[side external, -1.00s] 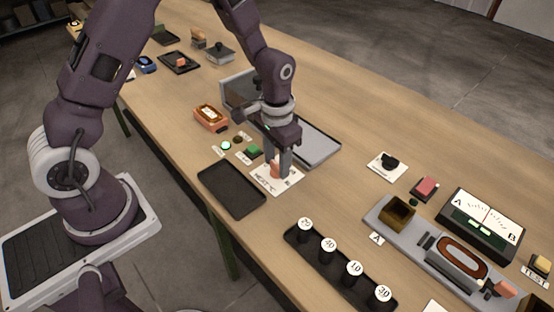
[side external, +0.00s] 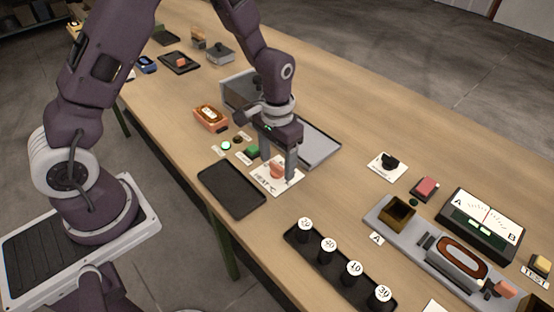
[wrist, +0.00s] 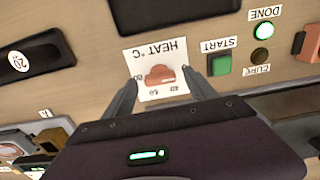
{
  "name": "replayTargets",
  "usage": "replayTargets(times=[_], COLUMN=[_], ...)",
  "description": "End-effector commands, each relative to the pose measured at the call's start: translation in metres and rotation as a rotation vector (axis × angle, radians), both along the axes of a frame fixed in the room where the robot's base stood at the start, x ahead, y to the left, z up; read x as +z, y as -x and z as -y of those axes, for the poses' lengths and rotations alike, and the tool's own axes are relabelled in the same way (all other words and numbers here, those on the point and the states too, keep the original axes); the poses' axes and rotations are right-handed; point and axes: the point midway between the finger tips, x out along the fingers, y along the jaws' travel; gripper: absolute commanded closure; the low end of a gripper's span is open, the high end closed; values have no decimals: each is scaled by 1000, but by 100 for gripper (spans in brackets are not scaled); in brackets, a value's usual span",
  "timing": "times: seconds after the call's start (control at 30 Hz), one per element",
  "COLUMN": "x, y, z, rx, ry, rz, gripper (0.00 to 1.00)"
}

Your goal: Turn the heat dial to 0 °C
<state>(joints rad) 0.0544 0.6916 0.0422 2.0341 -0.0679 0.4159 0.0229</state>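The heat dial is a salmon-coloured knob (side external: 277,171) on a white card (side external: 262,187) marked HEAT °C. In the wrist view the knob (wrist: 160,75) and its card (wrist: 150,54) appear upside down, with small scale numbers partly legible. The setting it points to is too small to tell. My gripper (side external: 278,174) is over the card, with its fingers spread on either side of the knob. In the wrist view my gripper (wrist: 161,79) has clear gaps between each finger and the knob.
A green START button (side external: 253,151), a lit green DONE lamp (side external: 226,146) and a dark lamp sit beside the card. An empty black tray (side external: 231,190) lies close by. A rack of numbered black pegs (side external: 327,243) stands nearer the front. A grey tray (side external: 318,143) lies behind my gripper.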

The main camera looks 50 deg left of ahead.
Motion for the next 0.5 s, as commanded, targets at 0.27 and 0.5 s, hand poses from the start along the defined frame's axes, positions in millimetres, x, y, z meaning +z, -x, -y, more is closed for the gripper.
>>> replayTargets(times=[0.27, 0.5], x=[1, 46], y=[0, -1], z=[0, 0], rx=[-2, -2], ry=[0, 0], rz=[0, 5], gripper=[35, 35])
